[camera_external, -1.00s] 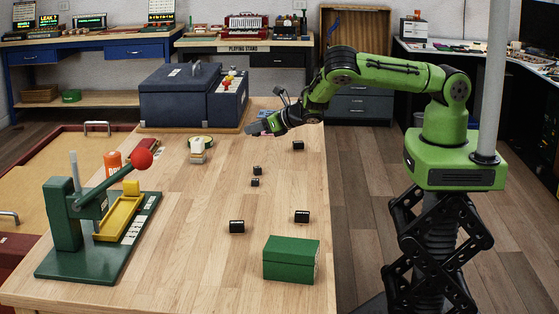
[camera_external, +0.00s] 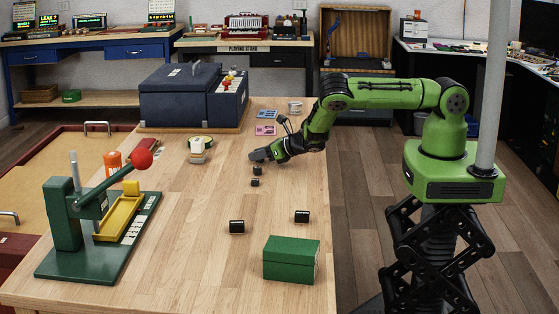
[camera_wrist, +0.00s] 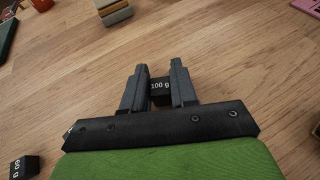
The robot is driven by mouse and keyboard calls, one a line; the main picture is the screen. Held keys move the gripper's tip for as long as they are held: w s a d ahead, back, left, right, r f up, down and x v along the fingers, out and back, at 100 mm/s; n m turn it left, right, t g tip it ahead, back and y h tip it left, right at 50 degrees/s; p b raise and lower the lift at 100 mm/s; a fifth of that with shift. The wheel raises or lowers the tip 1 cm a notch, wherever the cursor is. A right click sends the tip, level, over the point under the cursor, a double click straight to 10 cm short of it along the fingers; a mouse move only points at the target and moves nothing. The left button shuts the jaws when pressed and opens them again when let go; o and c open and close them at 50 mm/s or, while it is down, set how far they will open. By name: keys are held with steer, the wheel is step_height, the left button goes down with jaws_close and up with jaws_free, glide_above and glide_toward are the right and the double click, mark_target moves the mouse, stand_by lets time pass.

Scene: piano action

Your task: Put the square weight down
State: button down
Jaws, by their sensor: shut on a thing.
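In the wrist view my gripper (camera_wrist: 159,68) is shut on a small black square weight (camera_wrist: 160,91) marked "100 g". Its label faces the camera and its sides are pressed between the two fingers. In the external view my gripper (camera_external: 254,156) is low over the middle of the wooden table, and the held weight cannot be made out there. I cannot tell whether the held weight touches the table. A weight marked "50 g" (camera_wrist: 22,167) shows at lower left in the wrist view.
Two more black weights (camera_external: 237,227) (camera_external: 302,216) and a green box (camera_external: 290,260) stand nearer the camera. A white-and-yellow object (camera_external: 197,151) is left of the gripper. A pink card (camera_external: 265,130) lies behind it. A green press (camera_external: 65,225) stands at left. Bare wood lies between.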

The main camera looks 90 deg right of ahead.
steer(key=c, duration=0.9)
jaws_free()
